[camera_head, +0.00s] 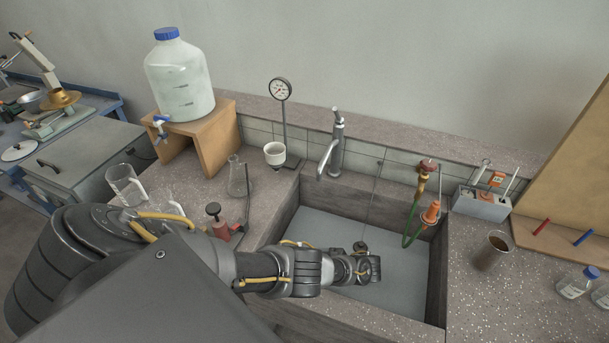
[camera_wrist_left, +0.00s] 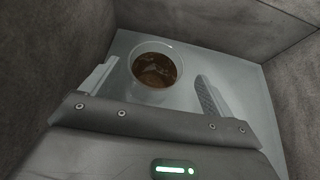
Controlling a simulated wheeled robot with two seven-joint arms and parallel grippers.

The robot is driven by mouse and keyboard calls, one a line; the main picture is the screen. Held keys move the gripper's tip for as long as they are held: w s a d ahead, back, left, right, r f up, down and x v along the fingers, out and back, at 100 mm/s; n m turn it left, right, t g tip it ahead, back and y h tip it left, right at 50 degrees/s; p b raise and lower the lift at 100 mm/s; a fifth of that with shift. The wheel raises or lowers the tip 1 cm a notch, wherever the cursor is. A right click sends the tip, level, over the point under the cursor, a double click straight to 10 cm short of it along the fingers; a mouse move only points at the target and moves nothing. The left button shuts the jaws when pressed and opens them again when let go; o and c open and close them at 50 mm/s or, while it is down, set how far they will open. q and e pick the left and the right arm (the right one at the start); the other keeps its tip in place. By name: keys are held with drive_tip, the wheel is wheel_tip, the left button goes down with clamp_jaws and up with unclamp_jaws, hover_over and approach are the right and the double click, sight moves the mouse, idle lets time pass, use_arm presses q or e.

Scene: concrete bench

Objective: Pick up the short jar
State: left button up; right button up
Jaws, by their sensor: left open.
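A short, clear, round jar (camera_wrist_left: 155,70) with brown contents stands on the sink floor in the left wrist view. My left gripper (camera_wrist_left: 157,76) is open, with one finger to each side of the jar and a gap showing on the right. I cannot tell whether the fingers are at the jar's height. In the head view my left arm reaches into the sink, and the left gripper (camera_head: 370,267) is small and mostly seen from behind. The jar is largely hidden there. My right gripper is not in view.
A glass of brown liquid (camera_head: 491,252) stands on the right counter. A flask (camera_head: 237,180) and a red-based stand (camera_head: 219,228) are at the left.

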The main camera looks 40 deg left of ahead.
use_arm(q)
drive_tip(key=x, duration=0.4)
drive_tip(key=shift+s+a+r, duration=0.1)
drive_tip(key=shift+s+a, duration=0.05)
drive_tip(key=shift+s, duration=0.25)
drive_tip(key=shift+s+a, duration=0.1)
drive_tip(key=shift+a, duration=0.25)
drive_tip(key=c, duration=1.1)
drive_tip(key=shift+c, duration=0.2)
drive_tip(key=shift+r+p, duration=0.3)
drive_tip(key=shift+p, duration=0.2)
wheel_tip(320, 180, up, 9)
drive_tip(key=p, duration=0.9)
